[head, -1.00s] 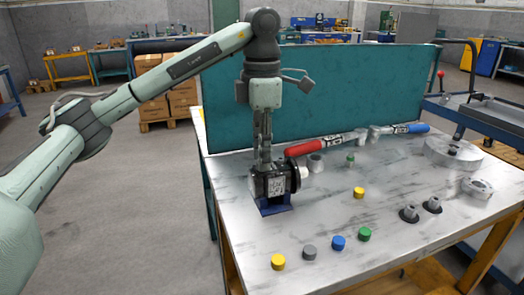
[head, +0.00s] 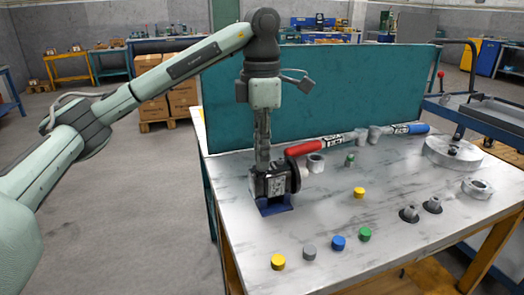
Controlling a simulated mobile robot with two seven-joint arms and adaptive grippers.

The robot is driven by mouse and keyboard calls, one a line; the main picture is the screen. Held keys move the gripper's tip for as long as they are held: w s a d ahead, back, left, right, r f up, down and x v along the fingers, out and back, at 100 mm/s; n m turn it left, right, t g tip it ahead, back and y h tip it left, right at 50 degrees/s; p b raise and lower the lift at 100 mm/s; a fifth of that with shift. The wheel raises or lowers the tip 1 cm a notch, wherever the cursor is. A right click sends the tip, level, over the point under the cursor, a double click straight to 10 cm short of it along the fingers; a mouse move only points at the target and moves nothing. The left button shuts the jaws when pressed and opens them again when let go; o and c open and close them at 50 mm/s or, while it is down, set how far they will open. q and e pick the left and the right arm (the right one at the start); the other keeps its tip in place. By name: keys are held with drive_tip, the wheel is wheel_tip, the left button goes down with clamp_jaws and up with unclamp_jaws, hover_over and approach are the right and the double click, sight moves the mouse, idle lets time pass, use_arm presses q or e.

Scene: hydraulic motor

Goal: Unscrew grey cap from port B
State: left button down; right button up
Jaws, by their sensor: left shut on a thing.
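The hydraulic motor (head: 270,186) is a dark block with a pale label and a round flange on its right. It sits in a blue holder (head: 274,208) near the table's left edge. My left gripper (head: 262,168) points straight down onto the top of the motor. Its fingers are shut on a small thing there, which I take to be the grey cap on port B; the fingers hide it. A loose grey cap (head: 309,252) lies on the table at the front. My right gripper is not in view.
Yellow (head: 278,262), blue (head: 338,243) and green (head: 364,234) caps lie along the front. A red-handled tool (head: 306,147) lies behind the motor, before a teal panel (head: 350,95).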

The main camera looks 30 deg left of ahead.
use_arm(q)
drive_tip(key=n, duration=0.5)
drive_tip(key=shift+r+n, duration=0.1)
drive_tip(key=shift+n, duration=0.3)
drive_tip(key=n, duration=0.4)
drive_tip(key=shift+n, duration=0.3)
drive_tip(key=c, duration=1.6)
unclamp_jaws()
drive_tip(key=shift+c, duration=0.2)
